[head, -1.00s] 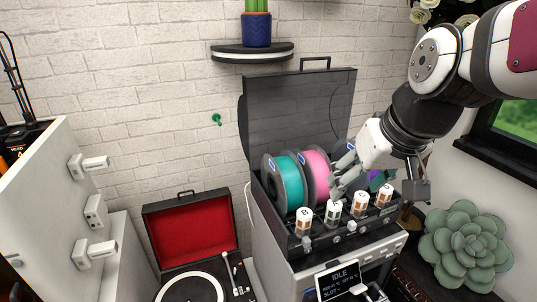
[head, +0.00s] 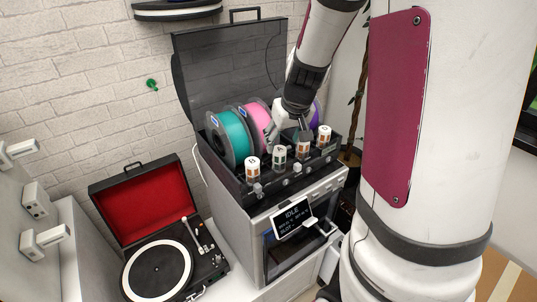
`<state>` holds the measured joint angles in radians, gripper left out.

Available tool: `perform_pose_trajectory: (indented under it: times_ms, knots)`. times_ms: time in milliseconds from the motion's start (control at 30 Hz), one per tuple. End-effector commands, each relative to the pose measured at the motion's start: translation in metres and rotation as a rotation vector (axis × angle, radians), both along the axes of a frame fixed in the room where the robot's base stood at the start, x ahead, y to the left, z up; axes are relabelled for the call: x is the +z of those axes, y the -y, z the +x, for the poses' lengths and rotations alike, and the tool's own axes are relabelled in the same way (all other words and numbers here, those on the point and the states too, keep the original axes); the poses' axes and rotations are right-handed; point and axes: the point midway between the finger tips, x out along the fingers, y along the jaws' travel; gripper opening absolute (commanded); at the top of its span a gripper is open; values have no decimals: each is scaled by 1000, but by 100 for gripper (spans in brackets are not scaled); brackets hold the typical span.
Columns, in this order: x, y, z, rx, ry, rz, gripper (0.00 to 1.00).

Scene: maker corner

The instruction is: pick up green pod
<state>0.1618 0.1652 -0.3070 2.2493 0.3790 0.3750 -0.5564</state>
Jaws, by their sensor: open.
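The green pod (head: 279,157), a small white-capped cylinder with a dark green label, stands upright in the front row of the filament box, second from the left. My gripper (head: 287,134) is open, pointing down just behind and above that row, in front of the spools. It is close to the green pod, but I cannot tell whether it touches it. Brown-labelled pods stand on both sides: one to the left (head: 252,168), and two to the right (head: 303,148) (head: 324,137).
Teal (head: 231,138) and pink (head: 256,121) spools sit behind the pods, with a purple one partly hidden. The smoky lid (head: 228,62) stands open behind. A printer with a screen (head: 293,218) is below. A record player (head: 157,268) is at left.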

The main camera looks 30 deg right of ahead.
Motion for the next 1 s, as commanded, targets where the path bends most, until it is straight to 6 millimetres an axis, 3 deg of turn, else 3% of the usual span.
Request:
perform_pose_trajectory:
  times_ms: [267, 533, 867, 1000]
  knots:
    - [-20, 2, 7, -1, -1, 0, 56]
    - [-55, 4, 19, -4, -2, 2, 56]
    - [-61, 4, 22, -1, 1, 0, 56]
    - [-61, 4, 22, -1, 1, 0, 29]
